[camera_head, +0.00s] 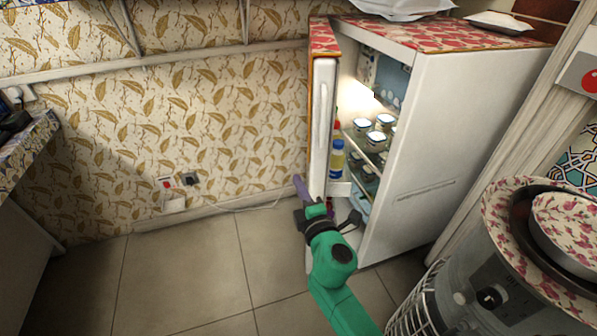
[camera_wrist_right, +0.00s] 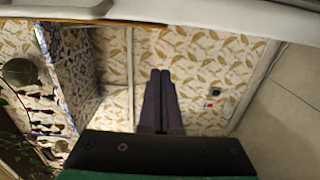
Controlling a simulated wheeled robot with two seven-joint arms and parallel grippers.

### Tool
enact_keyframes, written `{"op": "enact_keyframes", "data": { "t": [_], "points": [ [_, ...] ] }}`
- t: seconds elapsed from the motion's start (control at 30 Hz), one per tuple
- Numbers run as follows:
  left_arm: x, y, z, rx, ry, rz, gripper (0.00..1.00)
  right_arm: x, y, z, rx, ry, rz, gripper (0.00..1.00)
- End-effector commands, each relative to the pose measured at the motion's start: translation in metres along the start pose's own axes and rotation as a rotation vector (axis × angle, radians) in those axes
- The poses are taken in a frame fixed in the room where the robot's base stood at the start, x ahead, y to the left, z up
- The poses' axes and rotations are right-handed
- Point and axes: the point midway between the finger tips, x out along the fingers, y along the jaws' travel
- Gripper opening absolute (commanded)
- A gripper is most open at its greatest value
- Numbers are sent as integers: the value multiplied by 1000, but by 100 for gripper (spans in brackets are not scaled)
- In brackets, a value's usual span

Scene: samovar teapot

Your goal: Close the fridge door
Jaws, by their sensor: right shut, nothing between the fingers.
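The white fridge (camera_head: 420,150) stands at the right with a red patterned top. Its door (camera_head: 319,130) is open, swung out at the left, so the lit inside shows. The door's long handle (camera_head: 322,115) faces me. My right gripper (camera_head: 298,181) is at the low part of the door, with its purple fingers showing just left of the door edge. In the right wrist view the fingers (camera_wrist_right: 159,75) are shut together and empty. Whether they touch the door is unclear. My left gripper is not in view.
Jars (camera_head: 375,137) stand on the fridge shelves, and a bottle (camera_head: 337,158) sits in the door. A large samovar (camera_head: 475,280) stands at the lower right. A counter (camera_head: 28,150) is at the left. The tiled floor (camera_head: 190,270) left of the door is clear.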

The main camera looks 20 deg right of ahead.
Motion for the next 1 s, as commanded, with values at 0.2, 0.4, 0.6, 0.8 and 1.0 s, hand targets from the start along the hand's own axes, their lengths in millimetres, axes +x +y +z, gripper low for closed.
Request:
{"op": "enact_keyframes", "data": {
  "t": [0.2,0.4,0.6,0.8,1.0],
  "points": [
    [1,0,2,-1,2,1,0,50,0,0,2,0,1,0],
    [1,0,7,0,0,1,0,62,1,20,0,-1,-4,0],
    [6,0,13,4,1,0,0,55,-1,37,3,0,-2,0],
    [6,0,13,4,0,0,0,55,-1,38,4,0,-2,0],
    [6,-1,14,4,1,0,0,53,-3,45,2,7,-4,0]
  ]
}}
